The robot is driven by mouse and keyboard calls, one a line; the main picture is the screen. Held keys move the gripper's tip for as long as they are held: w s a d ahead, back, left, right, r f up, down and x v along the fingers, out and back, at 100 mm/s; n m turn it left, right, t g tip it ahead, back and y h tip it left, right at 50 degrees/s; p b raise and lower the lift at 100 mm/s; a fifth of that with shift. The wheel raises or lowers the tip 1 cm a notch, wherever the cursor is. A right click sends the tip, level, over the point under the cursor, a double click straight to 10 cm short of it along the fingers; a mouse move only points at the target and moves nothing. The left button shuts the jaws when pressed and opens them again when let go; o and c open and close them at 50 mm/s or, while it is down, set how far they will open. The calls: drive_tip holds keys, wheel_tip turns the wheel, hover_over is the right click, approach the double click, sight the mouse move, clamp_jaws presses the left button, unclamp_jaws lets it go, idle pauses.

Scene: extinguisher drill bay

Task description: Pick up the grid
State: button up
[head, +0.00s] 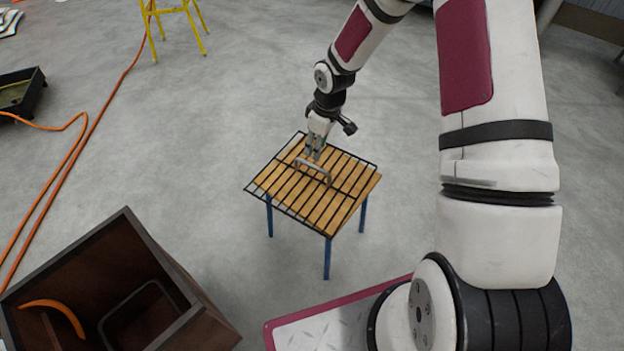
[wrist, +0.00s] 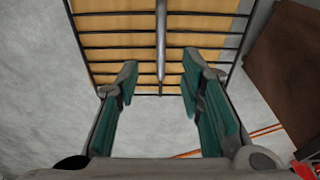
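The grid (head: 287,213) is a flat rack of thin black bars with a raised grey handle (head: 322,174) across its middle. It lies on a small table with a wooden top (head: 367,191) and blue legs, slightly askew to the top. My gripper (head: 313,157) points down at the handle. In the wrist view, the two green-padded fingers (wrist: 160,66) are spread apart, with the handle (wrist: 161,40) running between their tips and a gap on each side. The grid's bars (wrist: 110,47) also show there. The exact height of the fingertips over the grid is hard to tell.
A dark brown open box (head: 170,268) with an orange curved thing (head: 55,310) inside stands at the lower left. An orange hose (head: 75,150) runs along the left floor. A yellow stand (head: 173,10) and a black tray (head: 35,95) are farther back. Floor around the table is clear.

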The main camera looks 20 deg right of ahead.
sight(313, 165)
drive_tip(key=f+b, duration=0.1)
drive_tip(key=f, duration=0.2)
drive_tip(key=w+f+b, duration=0.1)
drive_tip(key=f, duration=0.3)
drive_tip(key=a+f+b, duration=0.1)
drive_tip(key=f, duration=0.2)
drive_tip(key=shift+w+a+f, duration=0.1)
drive_tip(key=shift+w+f, duration=0.05)
drive_tip(key=shift+f, duration=0.15)
clamp_jaws()
drive_tip(key=shift+r, duration=0.1)
